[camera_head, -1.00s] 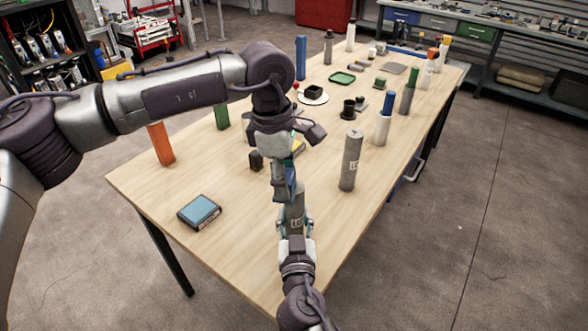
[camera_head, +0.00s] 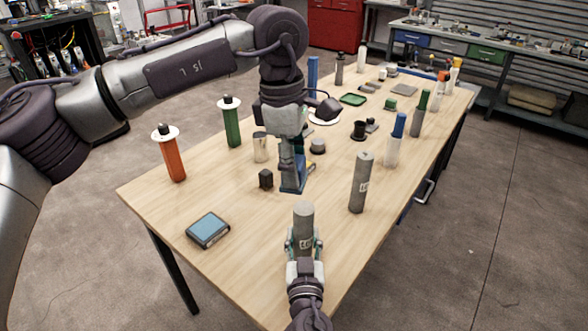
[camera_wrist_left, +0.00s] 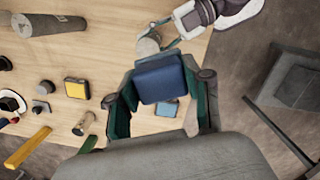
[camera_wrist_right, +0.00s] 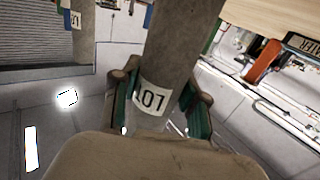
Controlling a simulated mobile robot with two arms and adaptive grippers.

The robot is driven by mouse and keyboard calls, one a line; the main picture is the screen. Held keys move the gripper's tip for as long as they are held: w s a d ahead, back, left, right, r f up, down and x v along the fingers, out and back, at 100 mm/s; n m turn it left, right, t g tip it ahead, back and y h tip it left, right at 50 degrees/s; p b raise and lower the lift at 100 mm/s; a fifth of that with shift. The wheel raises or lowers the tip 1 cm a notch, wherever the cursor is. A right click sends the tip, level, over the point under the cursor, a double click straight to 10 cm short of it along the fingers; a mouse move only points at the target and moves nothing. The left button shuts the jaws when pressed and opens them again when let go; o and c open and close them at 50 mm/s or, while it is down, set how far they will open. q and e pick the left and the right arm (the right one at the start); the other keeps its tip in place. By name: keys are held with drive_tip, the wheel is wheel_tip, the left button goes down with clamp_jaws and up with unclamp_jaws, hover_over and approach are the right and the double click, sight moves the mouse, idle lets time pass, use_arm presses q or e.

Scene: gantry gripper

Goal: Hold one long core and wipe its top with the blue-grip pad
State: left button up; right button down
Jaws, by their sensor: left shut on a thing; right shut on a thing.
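My right gripper (camera_head: 304,247) is shut around a grey long core (camera_head: 304,217) and holds it upright near the table's front end. A label shows on the core in the right wrist view (camera_wrist_right: 180,50), and its round top is bare. My left gripper (camera_head: 292,160) is shut on the blue-grip pad (camera_head: 293,184), up and behind the core, apart from it. The pad's blue block also shows between the left fingers in the left wrist view (camera_wrist_left: 160,80). A second grey long core (camera_head: 361,185) stands upright to the right. The pad's underside is hidden.
A blue-topped box (camera_head: 208,230) lies on the table (camera_head: 165,205) at front left. Orange (camera_head: 173,160) and green (camera_head: 232,128) cylinders with white discs stand along the left edge.

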idle(0.4)
drive_tip(key=c, duration=0.5)
unclamp_jaws()
drive_tip(key=shift+s, duration=0.1)
drive_tip(key=s, duration=1.1)
drive_tip(key=shift+s+d, duration=0.35)
drive_tip(key=shift+s, duration=0.05)
